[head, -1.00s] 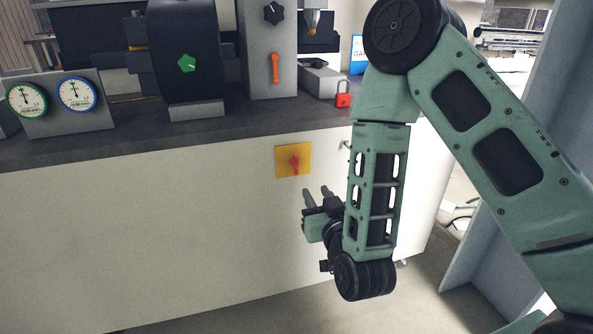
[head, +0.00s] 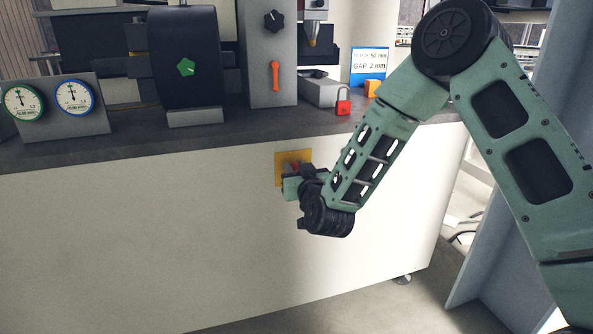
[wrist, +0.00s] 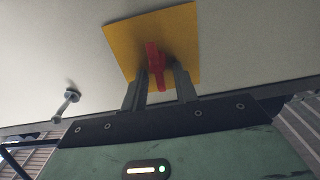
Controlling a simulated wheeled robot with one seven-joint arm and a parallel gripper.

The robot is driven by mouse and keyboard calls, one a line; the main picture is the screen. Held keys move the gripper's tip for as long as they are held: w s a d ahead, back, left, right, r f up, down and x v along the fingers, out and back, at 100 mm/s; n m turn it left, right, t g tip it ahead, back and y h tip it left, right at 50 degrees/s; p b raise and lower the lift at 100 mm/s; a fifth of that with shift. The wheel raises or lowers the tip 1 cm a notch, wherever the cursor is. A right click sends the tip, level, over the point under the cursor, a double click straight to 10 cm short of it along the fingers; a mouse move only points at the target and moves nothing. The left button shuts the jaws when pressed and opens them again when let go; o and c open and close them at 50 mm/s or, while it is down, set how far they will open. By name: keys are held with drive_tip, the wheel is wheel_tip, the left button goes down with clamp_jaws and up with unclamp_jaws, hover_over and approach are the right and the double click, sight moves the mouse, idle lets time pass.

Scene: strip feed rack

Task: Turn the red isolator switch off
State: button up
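The red isolator switch (wrist: 155,62) sits on a yellow square plate (wrist: 180,35) on the white cabinet front. In the wrist view its handle runs roughly up and down the picture. In the head view the plate (head: 282,158) shows, with the handle partly hidden by my gripper (head: 293,172). In the wrist view the two fingers of my gripper (wrist: 160,72) are apart, one on each side of the handle's near end. A gap shows between them; I cannot tell whether either finger touches the handle.
A metal fitting (wrist: 68,102) sticks out of the panel left of the plate. On the worktop above stand a red padlock (head: 343,102), an orange lever (head: 275,76), a black knob (head: 274,20) and two dial gauges (head: 73,95). The cabinet front (head: 130,240) left of my gripper is clear.

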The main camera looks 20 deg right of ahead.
drive_tip(key=shift+w, duration=0.3)
clamp_jaws()
